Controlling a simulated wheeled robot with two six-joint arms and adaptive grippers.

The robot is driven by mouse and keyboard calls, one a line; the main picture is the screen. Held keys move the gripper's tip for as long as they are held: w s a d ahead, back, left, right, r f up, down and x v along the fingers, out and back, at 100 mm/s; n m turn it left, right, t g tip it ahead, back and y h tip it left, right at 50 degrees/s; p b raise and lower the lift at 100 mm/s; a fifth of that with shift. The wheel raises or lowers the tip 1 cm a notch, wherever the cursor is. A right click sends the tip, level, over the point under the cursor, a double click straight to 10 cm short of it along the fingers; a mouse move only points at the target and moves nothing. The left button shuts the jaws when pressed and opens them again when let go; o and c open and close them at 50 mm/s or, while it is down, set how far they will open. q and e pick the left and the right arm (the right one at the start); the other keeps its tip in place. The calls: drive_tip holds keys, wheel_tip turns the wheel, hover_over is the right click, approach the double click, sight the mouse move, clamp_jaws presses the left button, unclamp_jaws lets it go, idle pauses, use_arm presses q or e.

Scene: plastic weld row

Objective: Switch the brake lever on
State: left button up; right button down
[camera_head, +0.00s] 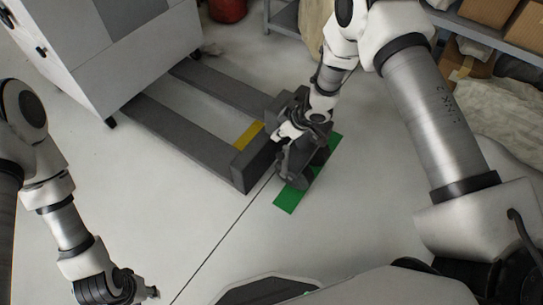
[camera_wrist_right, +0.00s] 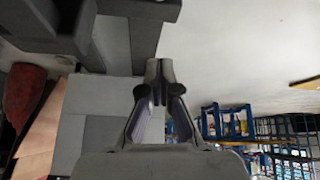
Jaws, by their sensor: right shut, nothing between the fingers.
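My right gripper (camera_wrist_right: 158,70) has its two fingers together and empty in the right wrist view. In the head view my right arm reaches down from the top to the near end of a grey fork-shaped frame (camera_head: 184,139), beside a dark grey part (camera_head: 299,168) over a green floor strip (camera_head: 292,200). I cannot tell whether the gripper touches this part, and I cannot make out a brake lever for certain; my right wrist covers the area. My left gripper (camera_head: 147,293) is low at the lower left, away from the frame, too small to judge its fingers.
A white cabinet (camera_head: 115,50) stands over the far end of the forks. A yellow mark (camera_head: 248,134) is on the frame. Shelves with cardboard boxes (camera_head: 488,11) are at upper right. A red container (camera_head: 227,9) is at the back.

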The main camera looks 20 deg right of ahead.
use_arm(q)
drive_tip(key=shift+w, duration=0.15)
wheel_tip(320, 180, down, 3)
drive_tip(key=b, duration=0.3)
drive_tip(key=shift+f, duration=0.15)
use_arm(e)
wheel_tip(320, 180, down, 10)
drive_tip(key=w, duration=0.1)
drive_tip(key=shift+a+r, duration=0.25)
drive_tip(key=shift+a, duration=0.05)
drive_tip(key=shift+s+d, duration=0.1)
